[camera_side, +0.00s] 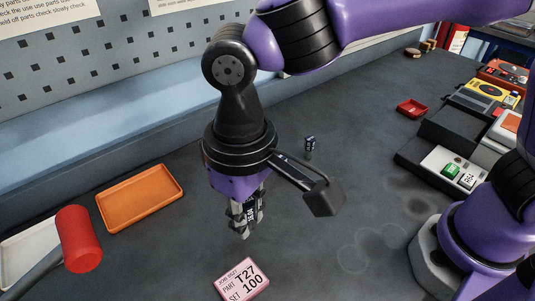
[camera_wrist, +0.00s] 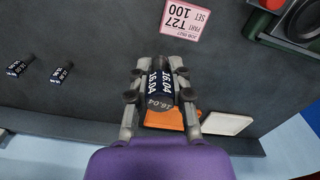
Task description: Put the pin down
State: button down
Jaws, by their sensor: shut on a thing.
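My gripper (camera_side: 247,222) points down above the grey bench, left of centre in the side view. In the wrist view, my gripper (camera_wrist: 157,64) is shut on a dark cylindrical pin (camera_wrist: 161,90) with white "16.04" lettering. The held pin (camera_side: 251,213) shows between the fingers in the side view, partly covered by them. Its lower end seems clear of the bench, but the exact gap cannot be told. Another dark pin with white marking (camera_side: 309,144) stands on the bench behind my gripper. Two such pins (camera_wrist: 17,68) (camera_wrist: 60,74) show at the left of the wrist view.
A pink job card (camera_side: 241,281) reading T27, 100 lies in front of my gripper. An orange tray (camera_side: 140,198), a white tray (camera_side: 25,252) and a red cylinder (camera_side: 79,240) are at left. A small red dish (camera_side: 412,108) and dark holders (camera_side: 455,129) are at right.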

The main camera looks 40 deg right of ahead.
jog(key=w+d+m, duration=0.8)
jog(key=d, duration=0.5)
jog(key=m, duration=0.7)
send_over(341, 137)
notch_tip(341, 137, down, 7)
jog(key=shift+a+r, duration=0.1)
jog(key=shift+r, duration=0.05)
jog(key=shift+f, duration=2.05)
jog(key=c, duration=1.2)
grip_release()
jog(key=shift+f, duration=0.15)
jog(key=o, duration=0.4)
